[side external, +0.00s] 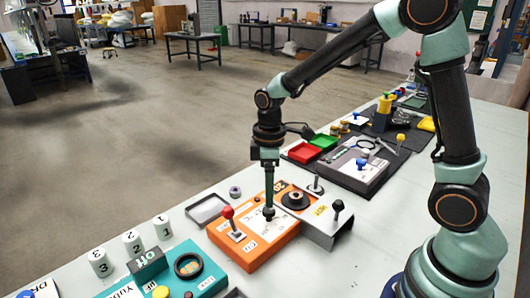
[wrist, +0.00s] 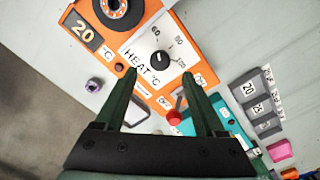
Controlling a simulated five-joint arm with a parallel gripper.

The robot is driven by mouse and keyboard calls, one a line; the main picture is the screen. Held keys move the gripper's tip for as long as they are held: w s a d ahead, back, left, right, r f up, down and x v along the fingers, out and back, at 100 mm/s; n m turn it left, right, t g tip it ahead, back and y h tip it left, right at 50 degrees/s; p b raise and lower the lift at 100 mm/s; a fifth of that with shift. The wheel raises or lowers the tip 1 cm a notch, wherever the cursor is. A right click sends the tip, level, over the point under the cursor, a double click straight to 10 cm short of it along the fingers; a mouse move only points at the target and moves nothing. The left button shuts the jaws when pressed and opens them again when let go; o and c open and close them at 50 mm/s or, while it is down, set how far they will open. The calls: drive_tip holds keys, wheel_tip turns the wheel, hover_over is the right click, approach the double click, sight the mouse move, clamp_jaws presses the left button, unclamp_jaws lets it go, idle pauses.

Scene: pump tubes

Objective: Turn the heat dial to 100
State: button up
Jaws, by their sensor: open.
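The heat dial is a black knob (wrist: 160,58) on a white panel marked "HEAT °C", set in an orange box (side external: 262,246). Printed numbers, including 60 and 80, curve around its upper right. A small pale mark shows on the knob, but I cannot tell which number it points to. My gripper (wrist: 160,77) is open, one finger at each side below the knob in the wrist view. In the side view my gripper (side external: 268,203) points straight down over the white panel, at the dark knob (side external: 268,213). I cannot tell whether the fingers touch it.
A red-balled lever (side external: 228,213) stands left of the dial on the orange box. A black round part (side external: 295,199) and a "20" display (wrist: 84,30) are also on it. A teal box (side external: 190,268) is in front, and an empty grey tray (side external: 207,209) lies behind.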

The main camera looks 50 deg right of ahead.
sight(269, 210)
wheel_tip(269, 210, down, 6)
drive_tip(key=shift+r, duration=0.1)
drive_tip(key=shift+c, duration=0.4)
clamp_jaws()
